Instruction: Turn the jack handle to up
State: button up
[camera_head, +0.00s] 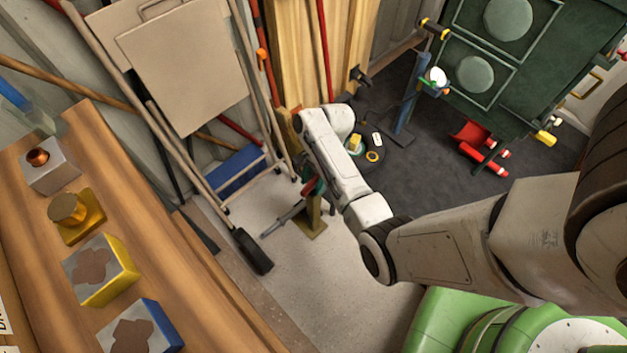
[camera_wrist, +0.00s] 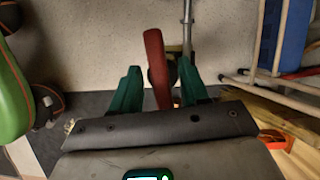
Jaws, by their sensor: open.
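My gripper (camera_head: 313,187) is open, near the top of a small jack stand whose yellow base (camera_head: 312,228) rests on the floor. In the wrist view its two green fingers (camera_wrist: 158,78) stand apart on either side of a red bar (camera_wrist: 154,55), which looks like the jack handle. The bar points away from the palm, its near end hidden between the fingers. I cannot tell whether a finger touches it. A grey rod (camera_wrist: 187,28) runs beyond it; a grey rod (camera_head: 285,217) also slants out beside the stand in the head view. My arm hides part of the jack.
A wooden bench (camera_head: 185,265) with several blocks stands at left. A green cabinet (camera_head: 490,75) stands at back right. Bare pale floor (camera_head: 330,275) lies in front of the jack.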

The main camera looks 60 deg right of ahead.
grip_shut()
jog(key=shift+r+m+p, duration=0.3)
jog(key=shift+r+p, duration=0.05)
jog(key=shift+p, duration=0.85)
jog(key=shift+f+m+p, duration=0.1)
jog(key=shift+m+p, duration=0.2)
jog(key=shift+p, duration=0.5)
jog(key=shift+f+t, duration=0.2)
jog(key=shift+t, duration=0.1)
grip_release()
